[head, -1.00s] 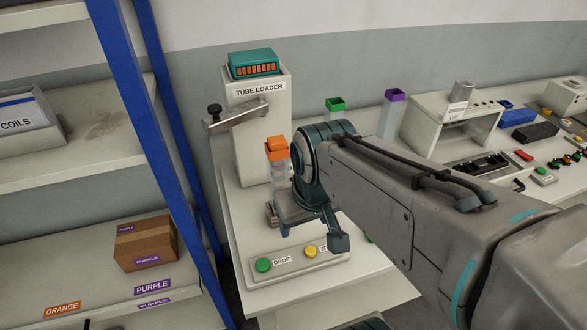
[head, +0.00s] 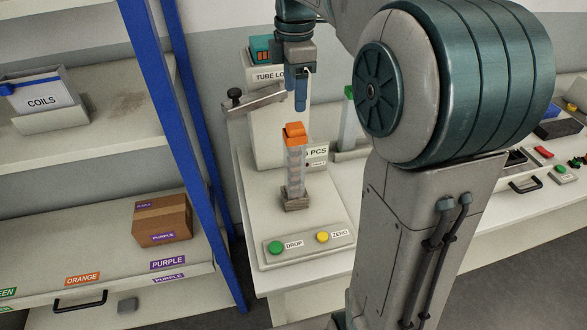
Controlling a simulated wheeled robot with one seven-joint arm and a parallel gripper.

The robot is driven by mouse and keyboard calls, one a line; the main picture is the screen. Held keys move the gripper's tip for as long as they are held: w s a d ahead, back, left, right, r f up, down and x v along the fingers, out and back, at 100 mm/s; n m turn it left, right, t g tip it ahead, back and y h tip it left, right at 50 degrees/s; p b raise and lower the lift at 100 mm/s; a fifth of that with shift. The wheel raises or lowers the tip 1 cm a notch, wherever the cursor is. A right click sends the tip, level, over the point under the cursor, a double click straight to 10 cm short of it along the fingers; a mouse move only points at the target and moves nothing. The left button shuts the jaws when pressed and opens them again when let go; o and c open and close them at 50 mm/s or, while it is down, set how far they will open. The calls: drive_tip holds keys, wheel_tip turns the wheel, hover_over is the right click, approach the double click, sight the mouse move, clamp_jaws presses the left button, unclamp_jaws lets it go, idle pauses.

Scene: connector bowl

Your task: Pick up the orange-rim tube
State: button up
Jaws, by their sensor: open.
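The orange-rim tube (head: 296,165) is a clear, tall tube with an orange top. It stands upright in a small holder (head: 296,203) at the front of the tube loader (head: 270,140). My gripper (head: 301,105) hangs pointing down at the top middle of the head view, above the orange rim and apart from it. Its blue fingers are seen nearly edge-on, so the gap between them hardly shows. Nothing shows held in it. How far it is from the tube in depth is hard to tell.
The loader's side arm with a black knob (head: 234,97) sticks out left of the tube. A panel with a green DROP button (head: 276,248) and a yellow ZERO button (head: 322,237) lies in front. A green-rim tube (head: 348,125) stands behind, partly hidden by my arm. A blue shelf post (head: 180,150) rises left.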

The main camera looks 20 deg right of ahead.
sight(294, 139)
wheel_tip(294, 139, down, 8)
drive_tip(key=shift+s+r, duration=0.1)
drive_tip(key=shift+s+a+f+p, duration=0.15)
drive_tip(key=shift+f+p, duration=0.5)
drive_tip(key=shift+f, duration=2)
drive_tip(key=shift+s, duration=0.1)
clamp_jaws()
drive_tip(key=shift+r, duration=0.15)
